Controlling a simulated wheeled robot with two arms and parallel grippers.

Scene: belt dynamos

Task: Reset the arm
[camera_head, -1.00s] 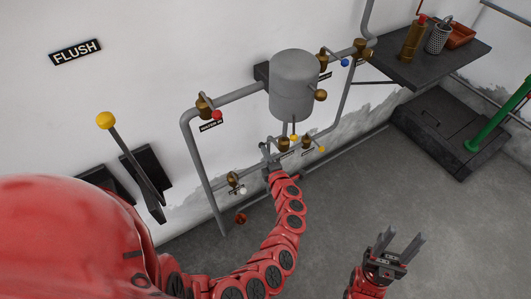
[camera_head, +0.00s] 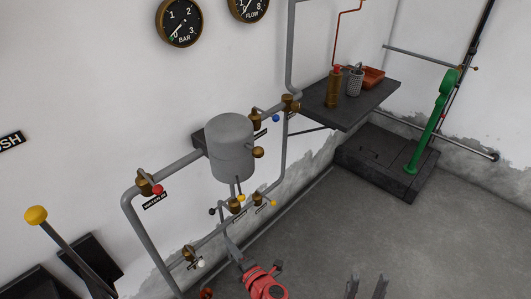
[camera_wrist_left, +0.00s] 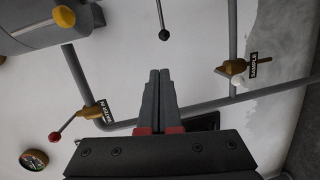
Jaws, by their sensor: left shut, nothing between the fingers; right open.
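My left gripper (camera_head: 227,238) is at the lower middle of the head view, shut and empty, in front of the wall beneath the pipework. In the left wrist view its two grey fingers (camera_wrist_left: 160,75) lie together with nothing between them, pointing at the pipes. The red left arm comes up from the bottom edge behind it; most of this arm is out of view. My right gripper (camera_head: 367,284) is at the bottom edge, open and empty, its two fingers apart above the floor.
A grey tank (camera_head: 230,147) with pipes and several valves hangs on the wall. The white-knob valve (camera_wrist_left: 236,67) and red-knob valve (camera_wrist_left: 91,112) flank the left fingers in the wrist view. A yellow-knobbed lever (camera_head: 36,215) is left. Open floor (camera_head: 440,240) lies right.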

